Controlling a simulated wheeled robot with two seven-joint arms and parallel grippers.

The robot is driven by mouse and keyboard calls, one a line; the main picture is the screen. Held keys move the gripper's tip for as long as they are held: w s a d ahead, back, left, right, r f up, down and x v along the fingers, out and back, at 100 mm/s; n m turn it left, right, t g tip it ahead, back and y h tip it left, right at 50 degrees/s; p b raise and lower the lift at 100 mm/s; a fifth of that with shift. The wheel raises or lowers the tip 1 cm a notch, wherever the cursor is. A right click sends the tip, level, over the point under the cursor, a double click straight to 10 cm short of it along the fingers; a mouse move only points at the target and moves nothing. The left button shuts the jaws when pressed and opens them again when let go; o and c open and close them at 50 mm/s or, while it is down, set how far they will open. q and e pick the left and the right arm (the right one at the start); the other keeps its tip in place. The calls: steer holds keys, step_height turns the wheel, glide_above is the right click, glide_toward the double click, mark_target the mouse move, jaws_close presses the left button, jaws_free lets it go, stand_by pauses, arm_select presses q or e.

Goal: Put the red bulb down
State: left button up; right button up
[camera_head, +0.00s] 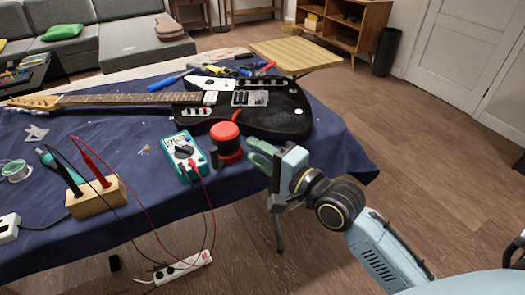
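The red bulb (225,130) is a rounded red piece with a dark band and more red below it. It stands upright near the right front part of the blue cloth, beside the teal multimeter (184,152). I cannot tell whether a fingertip touches the bulb's side. My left gripper is not in view.
A black electric guitar (254,105) lies behind the bulb on the blue-covered table (100,226). Test leads run from the multimeter to a wooden block (96,198). Pliers and screwdrivers lie behind the guitar. The table's front edge is close to the bulb; open floor lies right.

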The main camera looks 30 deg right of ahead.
steer(key=shift+s+d, duration=0.2)
steer(key=shift+s, duration=0.3)
steer(key=s+f+n+g+h, duration=0.2)
steer(key=s+f+n+g, duration=0.15)
steer(key=f, duration=0.35)
steer(key=s+f+n+g+h, duration=0.1)
steer(key=s+f+n+g, duration=0.3)
steer(key=f, duration=0.3)
steer(key=s+d+f+n+g+h, duration=0.1)
steer(key=s+f+n+g+h, duration=0.1)
steer(key=s+f+n, duration=0.2)
steer(key=s+d+f+n+g+h, duration=0.1)
steer(key=s+f+n+g, duration=0.2)
steer(key=s, duration=0.5)
steer(key=shift+s+d+f+n+g+h, duration=0.3)
steer(key=shift+s+f+n+g+h, duration=0.1)
steer(key=shift+n, duration=0.15)
